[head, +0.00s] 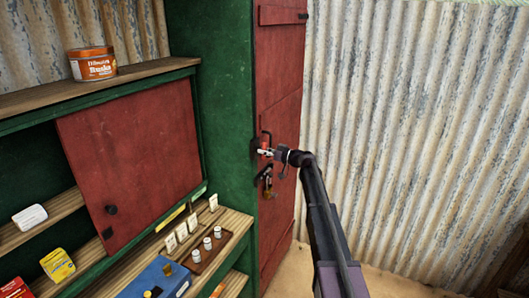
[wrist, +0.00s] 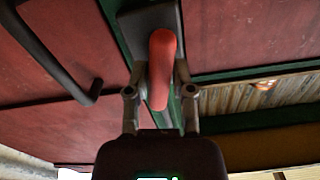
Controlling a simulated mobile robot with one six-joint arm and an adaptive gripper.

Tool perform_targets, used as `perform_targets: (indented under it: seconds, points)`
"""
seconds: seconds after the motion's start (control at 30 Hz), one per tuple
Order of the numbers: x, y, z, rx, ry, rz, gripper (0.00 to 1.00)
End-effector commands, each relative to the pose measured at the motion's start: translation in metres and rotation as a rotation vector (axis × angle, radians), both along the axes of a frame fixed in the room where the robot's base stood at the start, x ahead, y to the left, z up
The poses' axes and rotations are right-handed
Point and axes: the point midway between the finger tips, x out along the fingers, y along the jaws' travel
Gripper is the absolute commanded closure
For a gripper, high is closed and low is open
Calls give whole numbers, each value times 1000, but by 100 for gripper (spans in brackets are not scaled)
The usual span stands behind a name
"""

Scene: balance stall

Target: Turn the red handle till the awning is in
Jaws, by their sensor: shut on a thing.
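The red handle (wrist: 162,55) fills the upper middle of the wrist view, on a dark mount. My gripper (wrist: 160,82) is shut on it, one finger on each side of the red grip. In the head view my gripper (head: 266,152) is at the edge of the tall red door, beside the green post, and mostly covers the handle, of which only a small bit of red shows. I cannot make out the awning in either view.
A black bar handle (wrist: 85,85) is close left in the wrist view. A brass padlock (head: 268,182) hangs below my gripper on the red door (head: 279,90). Shelves with a tin (head: 92,64) and a blue box (head: 158,280) stand left. A corrugated wall (head: 420,130) stands right.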

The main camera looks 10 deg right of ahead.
Motion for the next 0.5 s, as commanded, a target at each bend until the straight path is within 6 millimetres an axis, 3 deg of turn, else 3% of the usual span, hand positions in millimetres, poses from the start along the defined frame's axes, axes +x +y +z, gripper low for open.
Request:
perform_targets:
  seconds: [0.23,0.27,0.33,0.5]
  points:
    - [1,1,1,4,-1,0,100]
    - [1,1,1,4,-1,0,63]
    - [1,0,1,4,0,1,42]
    - [0,0,1,2,0,0,40]
